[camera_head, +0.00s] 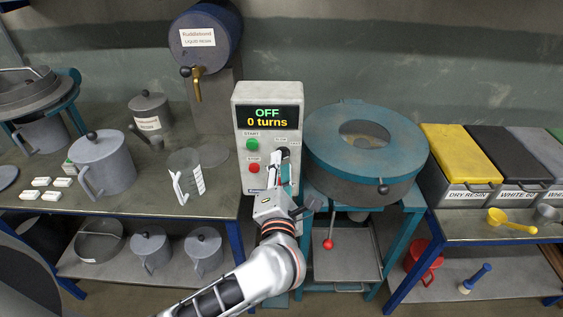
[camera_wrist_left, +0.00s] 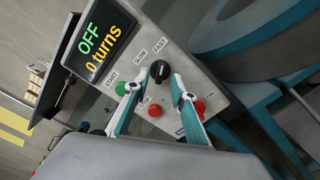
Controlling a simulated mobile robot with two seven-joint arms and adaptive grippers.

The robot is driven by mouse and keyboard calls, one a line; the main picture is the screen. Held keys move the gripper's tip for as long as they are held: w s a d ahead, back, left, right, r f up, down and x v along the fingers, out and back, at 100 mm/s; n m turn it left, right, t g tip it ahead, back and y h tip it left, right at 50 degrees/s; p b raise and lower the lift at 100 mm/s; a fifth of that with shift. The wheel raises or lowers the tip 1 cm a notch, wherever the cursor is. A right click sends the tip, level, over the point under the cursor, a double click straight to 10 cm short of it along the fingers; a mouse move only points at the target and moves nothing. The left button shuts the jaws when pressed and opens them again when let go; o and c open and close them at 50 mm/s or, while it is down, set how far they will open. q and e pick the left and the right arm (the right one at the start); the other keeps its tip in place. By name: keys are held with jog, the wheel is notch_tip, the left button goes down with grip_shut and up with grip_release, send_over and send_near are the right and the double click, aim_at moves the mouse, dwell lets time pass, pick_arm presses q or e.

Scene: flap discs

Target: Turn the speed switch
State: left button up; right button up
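The speed switch is a black knob (camera_wrist_left: 159,71) with a light mark, below the SLOW and FAST labels on a grey control box (camera_head: 257,205). The box display (camera_head: 268,118) reads OFF, 0 turns. In the left wrist view my left gripper (camera_wrist_left: 154,84) is open, with one fingertip to each side of the knob and slightly below it. Whether a fingertip touches the knob I cannot tell. My right gripper is in neither view.
A green START button (camera_head: 252,144) and a red STOP button (camera_head: 253,169) are close to the gripper. Another red button (camera_wrist_left: 199,107) shows in the left wrist view. A round teal-lidded drum machine (camera_head: 345,180) stands right of the box, a glass beaker (camera_head: 187,170) to the left.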

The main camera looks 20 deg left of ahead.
pick_arm(q)
jog(key=shift+w+a, duration=0.2)
jog(key=shift+w, duration=0.4)
grip_shut()
